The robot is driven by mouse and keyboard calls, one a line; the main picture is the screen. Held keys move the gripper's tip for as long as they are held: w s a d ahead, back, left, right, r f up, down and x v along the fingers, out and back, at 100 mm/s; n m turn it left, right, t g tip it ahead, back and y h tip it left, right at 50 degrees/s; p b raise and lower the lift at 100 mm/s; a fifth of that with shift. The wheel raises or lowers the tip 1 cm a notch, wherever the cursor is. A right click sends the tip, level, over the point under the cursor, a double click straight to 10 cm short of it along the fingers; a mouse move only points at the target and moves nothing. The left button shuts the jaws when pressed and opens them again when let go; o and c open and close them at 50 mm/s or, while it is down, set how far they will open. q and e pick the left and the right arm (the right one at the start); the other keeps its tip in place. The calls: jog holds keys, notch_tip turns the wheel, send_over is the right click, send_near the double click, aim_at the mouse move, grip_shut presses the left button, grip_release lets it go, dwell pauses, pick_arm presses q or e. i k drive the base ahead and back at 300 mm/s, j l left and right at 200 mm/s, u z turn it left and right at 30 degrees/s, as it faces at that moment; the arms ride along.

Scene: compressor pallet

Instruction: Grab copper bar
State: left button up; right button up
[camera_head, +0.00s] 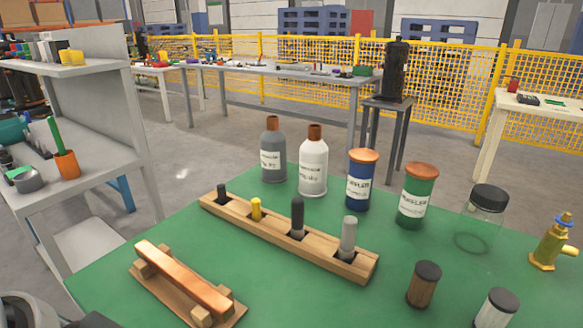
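The copper bar (181,276) is a long, shiny orange-brown bar. It lies across the two raised blocks of a small wooden stand (236,313) at the front left of the green table. It runs from the back left to the front right, and nothing touches it from above. A rounded grey part of my own body shows in the bottom left corner, with a dark piece (92,321) at the bottom edge beside it. I cannot make out any fingertips there. My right gripper is not in view.
Behind the bar is a wooden rack (279,233) with several short rods. Bottles and jars (313,165) stand along the table's back and right, with a brass valve (552,242) at far right. A grey shelf unit (100,165) stands to the left. Green surface (330,300) is bare right of the stand.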

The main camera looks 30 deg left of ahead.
aim_at(219, 305)
jog(key=k+u, duration=0.1)
jog(key=u, duration=1.35)
